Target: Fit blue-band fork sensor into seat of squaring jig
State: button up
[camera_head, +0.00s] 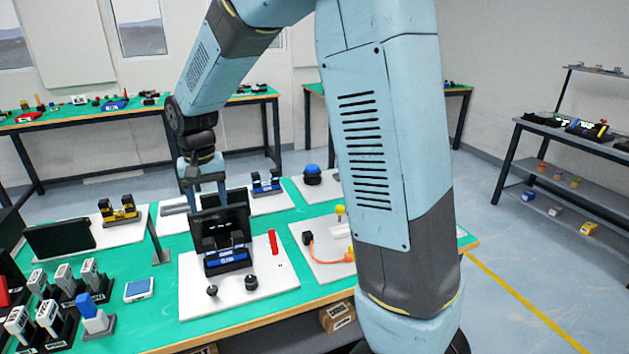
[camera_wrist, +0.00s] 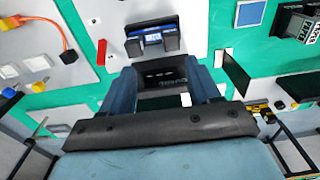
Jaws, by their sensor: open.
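A black two-post fork with a blue band (camera_head: 267,183), which looks like the blue-band fork sensor, stands on a white board at the back of the table. A black fixture (camera_head: 228,257) with a blue label and a tall dark back panel stands on the front white board; I take it for the squaring jig. It also shows in the wrist view (camera_wrist: 152,40). My gripper (camera_head: 207,190) points down just behind this panel, left of the blue-band fork. In the wrist view my gripper (camera_wrist: 165,90) has its fingers apart, with the dark panel seen between them. The seat's inside is unclear.
A yellow-band fork (camera_head: 118,211) and a dark panel (camera_head: 60,238) are at left. A red bar (camera_head: 273,243) and two black knobs (camera_head: 251,282) share the front board. Racked devices (camera_head: 65,280) fill the left front. An orange cable (camera_head: 322,257) lies at right.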

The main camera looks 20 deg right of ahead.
jog(key=s+d+r+t, duration=0.3)
jog(key=s+d+r, duration=0.8)
jog(key=d, duration=0.2)
jog(key=s+d+r+t, duration=0.1)
jog(key=s+d, duration=0.2)
jog(key=s, duration=0.3)
jog(key=s+d+r+t, duration=0.1)
jog(key=s+d, duration=0.2)
jog(key=s, duration=0.4)
jog(key=shift+d, duration=0.35)
jog(key=shift+s, duration=0.1)
jog(key=shift+c, duration=0.4)
